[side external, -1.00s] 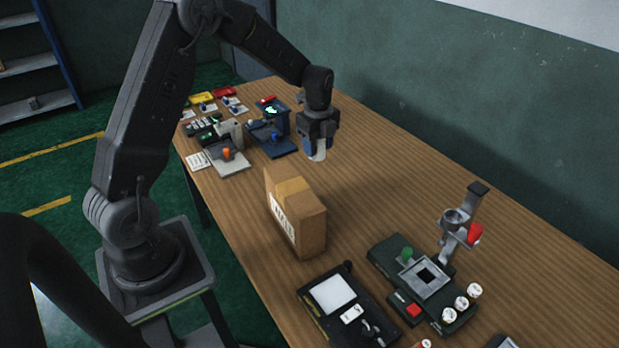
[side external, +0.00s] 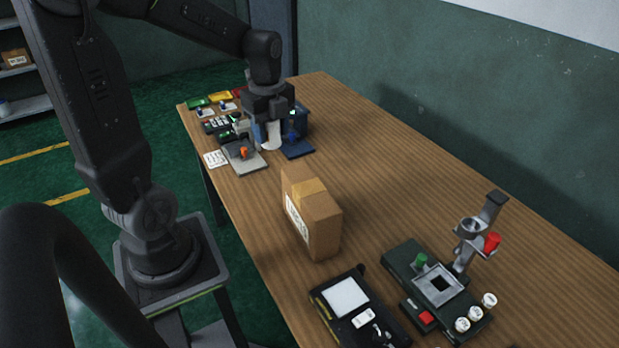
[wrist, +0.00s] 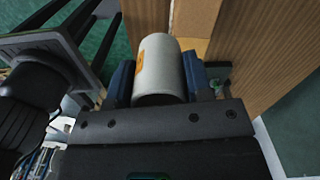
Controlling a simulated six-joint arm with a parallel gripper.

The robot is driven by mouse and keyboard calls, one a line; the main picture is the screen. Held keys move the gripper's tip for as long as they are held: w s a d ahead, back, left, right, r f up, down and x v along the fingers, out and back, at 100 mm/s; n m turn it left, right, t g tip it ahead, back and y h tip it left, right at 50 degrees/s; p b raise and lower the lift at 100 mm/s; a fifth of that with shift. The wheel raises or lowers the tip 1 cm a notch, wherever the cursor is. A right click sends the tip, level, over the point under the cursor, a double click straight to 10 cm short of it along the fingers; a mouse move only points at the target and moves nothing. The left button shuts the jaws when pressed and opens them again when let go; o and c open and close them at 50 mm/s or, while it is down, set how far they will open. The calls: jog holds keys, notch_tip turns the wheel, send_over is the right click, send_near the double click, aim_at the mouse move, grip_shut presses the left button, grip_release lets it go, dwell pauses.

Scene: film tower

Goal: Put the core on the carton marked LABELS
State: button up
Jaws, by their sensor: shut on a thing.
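The core (side external: 271,136) is a pale white cylinder, held low under my gripper (side external: 268,128) at the far end of the table in the side view. In the wrist view my gripper (wrist: 160,82) has its blue fingers on both sides of the core (wrist: 168,68), which carries an orange mark. The carton (side external: 318,222) is a brown cardboard box standing on the table, nearer the camera than my gripper. A white label with dark print is on its left face; I cannot read it surely. The core is apart from the carton.
Blue and grey small machines (side external: 245,158) stand close around my gripper, with coloured trays (side external: 220,97) behind. A green device with a post (side external: 440,285) and a black light panel (side external: 350,300) stand in front of the carton.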

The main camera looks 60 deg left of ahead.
jog(key=w+d+f, duration=0.1)
jog(key=d, duration=0.1)
jog(key=w+d+f, duration=0.4)
jog(key=d, duration=0.1)
jog(key=shift+w+f, duration=0.15)
jog(key=shift+w, duration=0.05)
jog(key=shift+f, duration=2.05)
jog(key=shift+f, duration=0.15)
jog(key=o, duration=0.9)
